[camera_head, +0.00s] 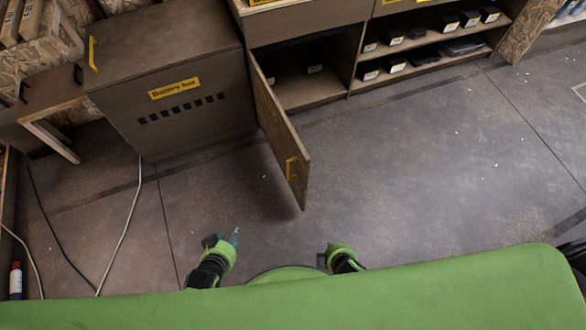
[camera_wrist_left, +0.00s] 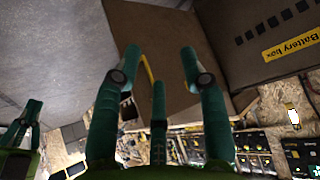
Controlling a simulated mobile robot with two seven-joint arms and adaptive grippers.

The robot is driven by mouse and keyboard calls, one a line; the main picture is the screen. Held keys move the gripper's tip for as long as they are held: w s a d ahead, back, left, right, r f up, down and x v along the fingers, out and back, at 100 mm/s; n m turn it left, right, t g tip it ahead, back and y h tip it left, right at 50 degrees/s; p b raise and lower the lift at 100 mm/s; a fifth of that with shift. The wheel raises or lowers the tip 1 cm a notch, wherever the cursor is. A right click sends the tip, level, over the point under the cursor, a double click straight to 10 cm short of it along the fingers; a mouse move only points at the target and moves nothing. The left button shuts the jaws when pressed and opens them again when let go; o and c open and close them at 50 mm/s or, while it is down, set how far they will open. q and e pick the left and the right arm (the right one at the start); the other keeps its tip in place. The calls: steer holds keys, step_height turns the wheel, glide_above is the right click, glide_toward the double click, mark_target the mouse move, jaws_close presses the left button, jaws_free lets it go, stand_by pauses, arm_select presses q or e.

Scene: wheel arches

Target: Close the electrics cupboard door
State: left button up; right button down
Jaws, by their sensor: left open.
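A brown cupboard door (camera_head: 277,130) stands swung open in the head view, sticking out from a low cupboard (camera_head: 310,90) beside the battery box. No label for electrics is legible. A yellow handle (camera_head: 291,168) sits near its free edge. My left gripper (camera_head: 235,237) is open and empty, below and left of the door, apart from it. In the left wrist view, the door panel (camera_wrist_left: 160,30) and handle (camera_wrist_left: 148,72) show beyond the spread teal fingers (camera_wrist_left: 160,60). My right gripper (camera_head: 340,250) is low in the middle, away from the door; its fingers are unclear.
The battery box (camera_head: 180,110) stands left of the open door. Shelves with several dark items (camera_head: 430,50) lie to the right. Cables (camera_head: 125,225) run over the floor at left, near a spray can (camera_head: 15,281). The grey floor (camera_head: 400,180) right of the door is clear.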

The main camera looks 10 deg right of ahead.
arm_select(q)
steer(key=w+d+r+t+h+b, duration=0.1)
steer(key=w+d+r+t+b, duration=0.3)
steer(key=b, duration=0.3)
steer(key=w+d+r+t+h+b, duration=0.1)
steer(key=w+r+t+b, duration=0.1)
steer(key=w+r+b, duration=0.4)
arm_select(e)
steer(key=w+a+r+n+t+b, duration=0.1)
steer(key=w+a+n+t+b, duration=0.1)
steer(key=w+a+n+t, duration=0.65)
steer(key=w+a+r+t+b, duration=0.35)
steer(key=w+r+b, duration=0.35)
steer(key=r+b, duration=0.4)
arm_select(q)
step_height(320, 180, up, 10)
steer(key=s+t+h, duration=0.2)
steer(key=t, duration=0.2)
steer(key=shift+m+t, duration=0.4)
arm_select(e)
steer(key=w+d, duration=0.3)
steer(key=w, duration=0.8)
steer(key=shift+d+f+y, duration=0.15)
steer(key=shift+y, duration=0.25)
arm_select(q)
steer(key=shift+d+r, duration=0.1)
arm_select(e)
steer(key=shift+m, duration=0.25)
